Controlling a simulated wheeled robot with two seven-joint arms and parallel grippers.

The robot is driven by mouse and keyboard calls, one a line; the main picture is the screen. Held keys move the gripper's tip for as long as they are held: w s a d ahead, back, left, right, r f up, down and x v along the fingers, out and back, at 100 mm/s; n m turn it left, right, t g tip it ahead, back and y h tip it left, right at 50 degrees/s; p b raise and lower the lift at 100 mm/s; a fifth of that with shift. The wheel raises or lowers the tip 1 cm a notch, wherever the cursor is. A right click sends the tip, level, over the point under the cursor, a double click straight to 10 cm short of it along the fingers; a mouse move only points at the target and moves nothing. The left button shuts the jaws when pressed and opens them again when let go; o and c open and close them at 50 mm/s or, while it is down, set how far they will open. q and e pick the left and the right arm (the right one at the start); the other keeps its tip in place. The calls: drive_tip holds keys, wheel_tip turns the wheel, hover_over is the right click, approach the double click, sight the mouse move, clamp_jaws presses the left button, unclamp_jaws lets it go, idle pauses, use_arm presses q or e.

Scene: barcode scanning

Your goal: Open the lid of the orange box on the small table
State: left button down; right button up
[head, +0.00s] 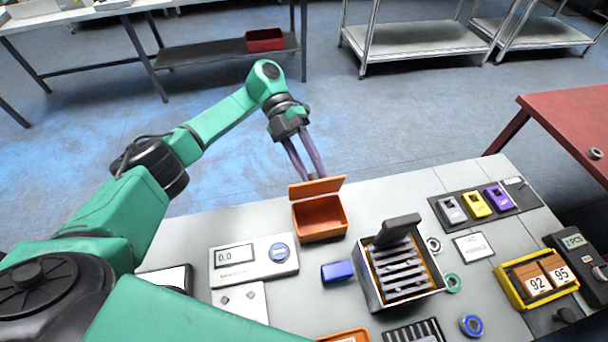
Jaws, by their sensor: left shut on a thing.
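The orange box (320,220) stands at the far edge of the small grey table (395,190). Its lid (317,189) is raised at the back, roughly upright, and the empty-looking inside shows. My left gripper (310,172) reaches in from the left, above and behind the box. Its long fingers point down to the lid's upper edge and are shut on it. The fingertips are partly hidden behind the lid. My right gripper does not show.
A scale (253,258) stands left of the box, with a blue block (337,271) in front. A metal bin (375,290) with a black handled device (398,229) is at right. Coloured items on a dark tray (450,209) and a yellow tray (510,288) lie further right.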

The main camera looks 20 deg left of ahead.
use_arm(q)
drive_tip(key=shift+w+a+f+g+h+b, duration=0.2)
drive_tip(key=shift+w+f+g+h+b, duration=0.3)
drive_tip(key=shift+g+b, duration=0.55)
drive_tip(key=shift+r, duration=0.15)
drive_tip(key=c, duration=0.5)
unclamp_jaws()
drive_tip(key=shift+c, duration=0.2)
drive_tip(key=shift+r, duration=0.15)
